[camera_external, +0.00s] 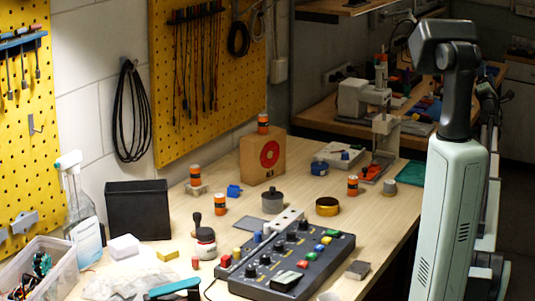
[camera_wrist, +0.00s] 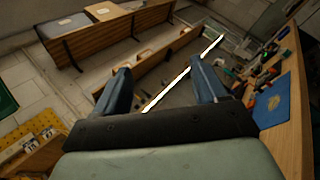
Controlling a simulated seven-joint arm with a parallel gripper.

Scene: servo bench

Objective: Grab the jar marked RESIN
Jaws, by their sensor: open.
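Several small orange jars with dark bands show in the external view. One jar (camera_external: 263,124) stands on top of a wooden box, another jar (camera_external: 195,175) sits on a small block at the left. A third jar (camera_external: 220,204) stands on the bench in front of that one, and one more jar (camera_external: 352,185) stands further right. Their lettering is too small to read, so I cannot tell which is marked RESIN. My gripper (camera_wrist: 159,66) is open and empty in the wrist view, pointing away from the jars; no jar shows there.
The wooden box (camera_external: 262,160) has a red round target. A control panel with buttons (camera_external: 285,262) fills the front of the bench. A pegboard (camera_external: 205,75) hangs behind.

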